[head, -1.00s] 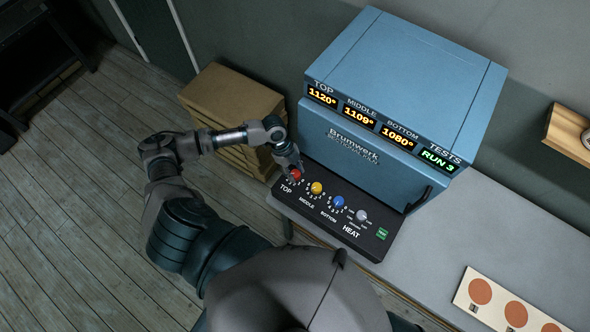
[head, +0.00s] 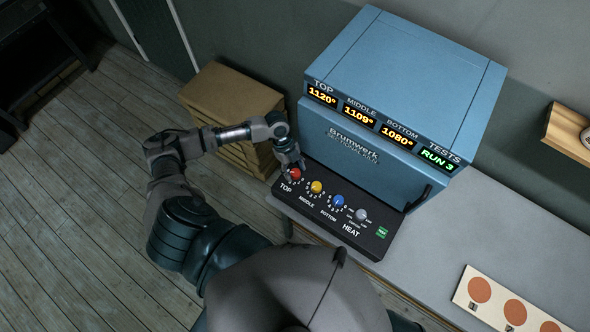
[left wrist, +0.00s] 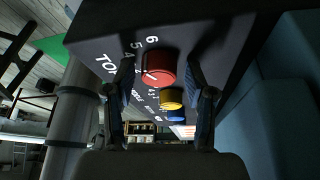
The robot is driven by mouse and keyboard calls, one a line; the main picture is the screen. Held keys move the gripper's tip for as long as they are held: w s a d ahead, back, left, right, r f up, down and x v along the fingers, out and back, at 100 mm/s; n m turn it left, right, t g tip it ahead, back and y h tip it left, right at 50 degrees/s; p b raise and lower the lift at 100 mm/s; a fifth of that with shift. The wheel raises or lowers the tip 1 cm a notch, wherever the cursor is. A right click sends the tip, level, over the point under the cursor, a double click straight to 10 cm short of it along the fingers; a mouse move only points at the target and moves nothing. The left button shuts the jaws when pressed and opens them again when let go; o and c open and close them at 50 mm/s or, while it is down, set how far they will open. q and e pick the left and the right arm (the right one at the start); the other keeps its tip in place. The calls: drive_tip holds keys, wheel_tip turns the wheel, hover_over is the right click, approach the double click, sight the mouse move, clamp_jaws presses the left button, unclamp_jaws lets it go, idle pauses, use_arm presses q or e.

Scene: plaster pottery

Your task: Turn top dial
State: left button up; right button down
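The top dial (head: 295,174) is a red knob at the left end of the black control panel, beside the TOP label. In the left wrist view the red dial (left wrist: 158,69) stands between my two fingers, with the printed numbers around it. My left gripper (head: 290,163) is at the red dial, above its far side. In the left wrist view my left gripper (left wrist: 159,78) is open, with a gap between each finger and the dial. My right gripper is in neither current view.
A yellow dial (head: 316,188), a blue dial (head: 338,201) and a grey heat dial (head: 361,215) follow along the panel (head: 330,225). The blue kiln (head: 400,75) rises behind it, its displays reading 1120°, 1109° and 1080°. A wooden drawer cabinet (head: 230,90) stands left.

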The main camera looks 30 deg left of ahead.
use_arm(q)
drive_tip(key=shift+a+r, duration=0.1)
drive_tip(key=shift+a, duration=0.05)
drive_tip(key=v, duration=1.1)
drive_tip(key=shift+a+r, duration=0.2)
drive_tip(key=shift+r, duration=0.05)
drive_tip(key=shift+w, duration=0.1)
